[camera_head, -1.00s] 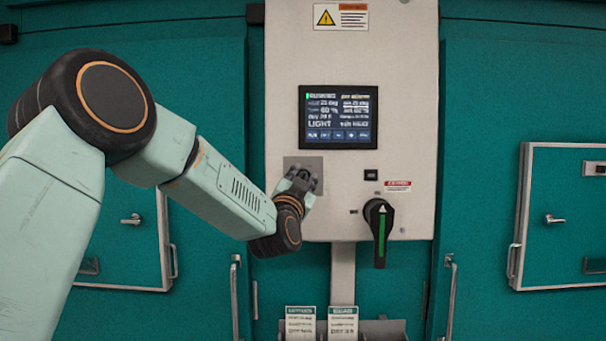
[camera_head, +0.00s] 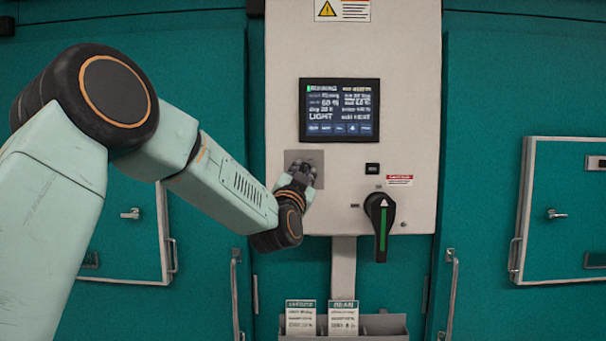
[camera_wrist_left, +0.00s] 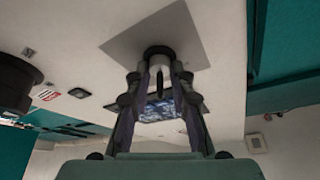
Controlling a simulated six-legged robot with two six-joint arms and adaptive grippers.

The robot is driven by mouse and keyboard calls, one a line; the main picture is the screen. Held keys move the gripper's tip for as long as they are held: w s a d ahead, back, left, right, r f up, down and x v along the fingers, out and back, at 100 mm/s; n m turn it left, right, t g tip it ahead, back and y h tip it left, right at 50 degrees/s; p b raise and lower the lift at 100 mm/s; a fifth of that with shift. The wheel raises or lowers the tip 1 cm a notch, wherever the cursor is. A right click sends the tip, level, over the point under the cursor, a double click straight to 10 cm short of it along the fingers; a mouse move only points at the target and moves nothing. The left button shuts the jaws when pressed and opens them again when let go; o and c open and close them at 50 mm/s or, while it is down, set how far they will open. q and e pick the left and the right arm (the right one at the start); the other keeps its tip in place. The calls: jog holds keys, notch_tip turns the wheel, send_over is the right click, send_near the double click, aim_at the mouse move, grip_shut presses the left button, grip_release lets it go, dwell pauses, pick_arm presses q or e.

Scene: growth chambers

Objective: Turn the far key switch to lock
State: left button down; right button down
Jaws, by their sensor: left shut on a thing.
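The key switch sits on a grey square plate (camera_head: 318,158) on the cream control panel (camera_head: 410,60), below and left of the screen. My left gripper (camera_head: 301,169) is at the plate and hides most of the switch in the head view. In the left wrist view the dark key (camera_wrist_left: 159,82) of the switch stands out from its round black collar (camera_wrist_left: 159,52), between the fingers of my left gripper (camera_wrist_left: 160,88). The gripper is shut on the key. The lock marking cannot be read in either view. My right gripper is not in view.
A lit screen (camera_head: 339,110) is above the switch. A black rotary handle with a green stripe (camera_head: 381,228) is to the right, below a small black button (camera_head: 372,168). Label cards (camera_head: 343,318) stand in a grey holder below. Teal chamber doors with handles flank the panel.

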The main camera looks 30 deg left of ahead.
pick_arm(q)
jog(key=n+y+b, duration=0.1)
jog(key=n+b, duration=0.1)
jog(key=n, duration=0.1)
jog(key=n+y+b, duration=0.2)
jog(key=shift+d+f+n, duration=0.1)
jog(key=shift+f+n, duration=0.05)
jog(key=shift+n, duration=0.25)
jog(key=n+g+y+b, duration=0.1)
jog(key=n, duration=0.1)
jog(key=shift+n+y+b, duration=0.3)
jog(key=shift+n, duration=0.1)
jog(key=n+g+y+b, duration=0.1)
jog(key=n, duration=0.2)
jog(key=shift+n+g, duration=0.3)
jog(key=shift+n, duration=0.1)
jog(key=shift+r+n+g+y+b, duration=0.2)
jog(key=shift+n+g+y+b, duration=0.5)
jog(key=shift+n, duration=1.5)
jog(key=shift+n+g+y, duration=0.4)
jog(key=c, duration=1.6)
grip_release()
jog(key=shift+o, duration=0.5)
jog(key=shift+s+r, duration=0.15)
jog(key=shift+s, duration=0.05)
